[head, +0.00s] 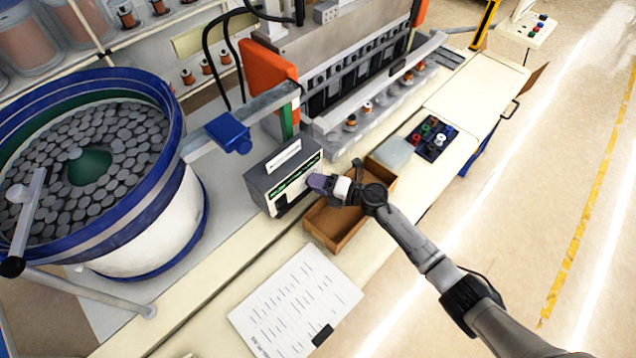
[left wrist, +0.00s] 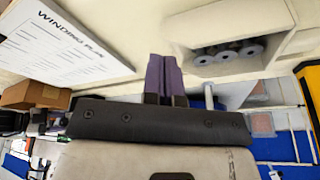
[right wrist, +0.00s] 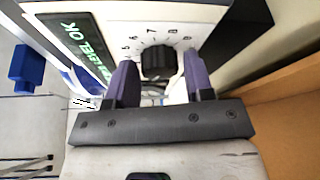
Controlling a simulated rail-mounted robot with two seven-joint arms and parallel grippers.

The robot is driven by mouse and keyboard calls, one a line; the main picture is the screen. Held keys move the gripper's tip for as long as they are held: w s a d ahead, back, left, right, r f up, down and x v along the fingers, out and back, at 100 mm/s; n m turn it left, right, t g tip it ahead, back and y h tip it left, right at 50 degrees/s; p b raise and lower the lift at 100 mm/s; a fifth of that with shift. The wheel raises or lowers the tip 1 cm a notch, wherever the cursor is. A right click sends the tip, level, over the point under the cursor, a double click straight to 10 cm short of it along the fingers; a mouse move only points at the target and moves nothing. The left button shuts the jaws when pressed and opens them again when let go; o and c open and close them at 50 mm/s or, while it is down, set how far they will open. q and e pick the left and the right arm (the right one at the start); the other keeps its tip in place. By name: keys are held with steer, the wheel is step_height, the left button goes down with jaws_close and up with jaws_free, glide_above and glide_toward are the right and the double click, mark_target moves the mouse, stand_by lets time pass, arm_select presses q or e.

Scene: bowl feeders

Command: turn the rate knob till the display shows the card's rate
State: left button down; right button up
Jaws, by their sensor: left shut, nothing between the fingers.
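The grey control box (head: 264,186) stands beside the bowl feeder, with a lit green display (head: 290,178) on its front. In the right wrist view the display (right wrist: 88,48) shows green text that seems to read "LEVEL OK". The black ribbed rate knob (right wrist: 157,62) sits in a numbered dial. My right gripper (right wrist: 160,82), at the box front in the head view (head: 318,184), is open, its fingertips either side of the knob; contact is unclear. A white label (head: 283,156) lies on the box top, its print unreadable. My left gripper (left wrist: 163,75) is shut and empty.
A brown open tray (head: 338,222) lies under my right wrist. A printed sheet (head: 295,305) lies on the bench; the left wrist view shows a "WINDING PLAN" sheet (left wrist: 62,42). The bowl feeder (head: 150,225) stands left, the winding machine behind.

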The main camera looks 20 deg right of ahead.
arm_select(q)
steer(key=shift+d+f+b, duration=0.15)
steer(key=shift+f+b, duration=0.65)
steer(key=shift+f, duration=0.1)
arm_select(e)
steer(key=v, duration=1.4)
arm_select(q)
steer(key=shift+a, duration=0.2)
arm_select(e)
steer(key=shift+w+f, duration=0.1)
steer(key=shift+a, duration=0.1)
